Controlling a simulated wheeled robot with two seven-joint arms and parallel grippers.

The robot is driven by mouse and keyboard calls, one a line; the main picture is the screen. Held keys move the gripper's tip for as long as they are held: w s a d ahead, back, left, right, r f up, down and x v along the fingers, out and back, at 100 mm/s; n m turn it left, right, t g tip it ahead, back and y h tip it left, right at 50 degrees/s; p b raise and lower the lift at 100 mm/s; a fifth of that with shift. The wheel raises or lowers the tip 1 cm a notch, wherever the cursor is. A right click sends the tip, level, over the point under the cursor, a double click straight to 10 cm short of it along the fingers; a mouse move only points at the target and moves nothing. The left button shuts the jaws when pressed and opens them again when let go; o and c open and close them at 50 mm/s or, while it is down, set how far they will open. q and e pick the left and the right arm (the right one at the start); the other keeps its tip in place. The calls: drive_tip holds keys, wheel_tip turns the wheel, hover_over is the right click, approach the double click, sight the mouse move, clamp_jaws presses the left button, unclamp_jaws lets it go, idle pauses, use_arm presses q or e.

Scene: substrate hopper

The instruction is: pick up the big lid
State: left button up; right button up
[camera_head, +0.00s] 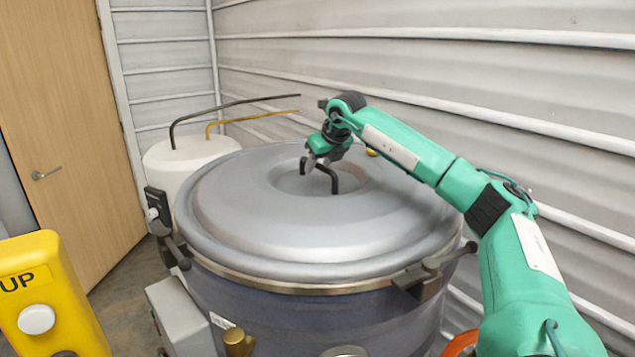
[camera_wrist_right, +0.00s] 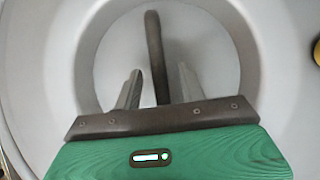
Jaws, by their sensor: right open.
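The big lid (camera_head: 300,238) is a wide grey domed disc lying on top of a large round vessel. A black bar handle (camera_head: 335,180) stands up from the recess at its middle. My right gripper (camera_head: 312,164) is at the handle, above the recess. In the right wrist view my right gripper (camera_wrist_right: 155,85) is open, with one finger on each side of the handle (camera_wrist_right: 155,50). A gap shows between the handle and each finger. The lid's recess (camera_wrist_right: 105,60) shows around them. My left gripper is not in view.
The vessel (camera_head: 300,315) has dark clamps, one (camera_head: 430,270) at its right rim. A white drum (camera_head: 185,160) with black and yellow pipes stands behind left. A yellow post (camera_head: 55,295) marked UP is at the front left. A ribbed wall (camera_head: 450,90) runs behind my right arm.

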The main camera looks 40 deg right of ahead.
drive_tip(key=shift+x, duration=0.9)
drive_tip(key=shift+s+r, duration=0.1)
drive_tip(key=shift+c, duration=1.1)
clamp_jaws()
drive_tip(key=shift+r, duration=0.25)
drive_tip(key=shift+d+f, duration=0.1)
